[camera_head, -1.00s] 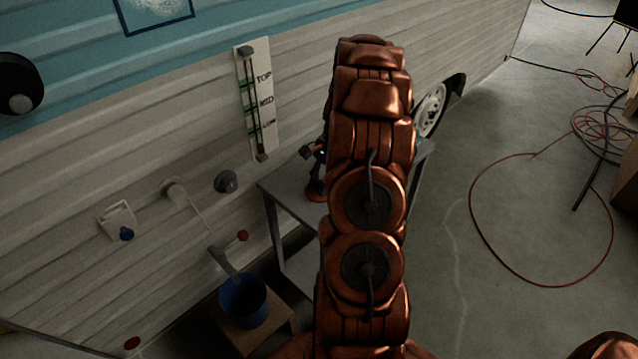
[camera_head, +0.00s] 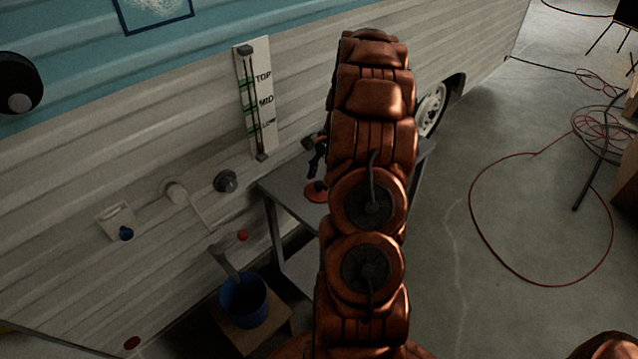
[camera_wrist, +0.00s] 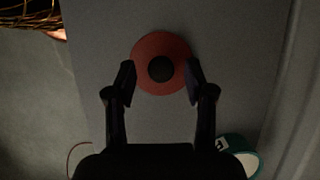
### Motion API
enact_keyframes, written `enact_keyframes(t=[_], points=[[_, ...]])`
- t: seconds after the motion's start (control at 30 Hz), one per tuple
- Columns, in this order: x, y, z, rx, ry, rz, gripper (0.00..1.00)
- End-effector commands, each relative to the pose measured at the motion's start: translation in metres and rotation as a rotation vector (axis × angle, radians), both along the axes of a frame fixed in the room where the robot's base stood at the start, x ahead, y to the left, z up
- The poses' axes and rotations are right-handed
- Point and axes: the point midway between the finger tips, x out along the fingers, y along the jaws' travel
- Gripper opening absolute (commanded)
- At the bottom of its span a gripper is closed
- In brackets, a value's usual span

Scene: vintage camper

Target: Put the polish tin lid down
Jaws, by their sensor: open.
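The polish tin lid is a round red disc with a dark knob in its middle. It lies on the grey table top (camera_wrist: 90,60) in the wrist view (camera_wrist: 142,52). In the head view the lid (camera_head: 316,190) shows on the table near its left side, partly hidden by my arm. My gripper (camera_wrist: 161,75) is open, with one finger on each side of the lid; I cannot tell whether they touch its rim. In the head view my gripper (camera_head: 316,152) is above the lid, apart from it.
A green and white round object (camera_wrist: 240,155) is near the gripper's lower right in the wrist view. The camper wall (camera_head: 140,150) runs behind the table. A blue bucket (camera_head: 243,300) stands on a box at the left.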

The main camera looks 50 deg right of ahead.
Motion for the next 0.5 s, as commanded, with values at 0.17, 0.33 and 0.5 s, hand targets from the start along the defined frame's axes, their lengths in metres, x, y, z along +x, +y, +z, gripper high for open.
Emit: enact_keyframes(t=[0.17, 0.33, 0.5], points=[[0.001, -0.014, 0.031, -0.005, -0.006, -0.003, 0.54], [0.001, -0.025, 0.057, -0.006, -0.006, -0.001, 0.54], [0.001, -0.033, 0.076, -0.006, -0.005, -0.001, 0.54]])
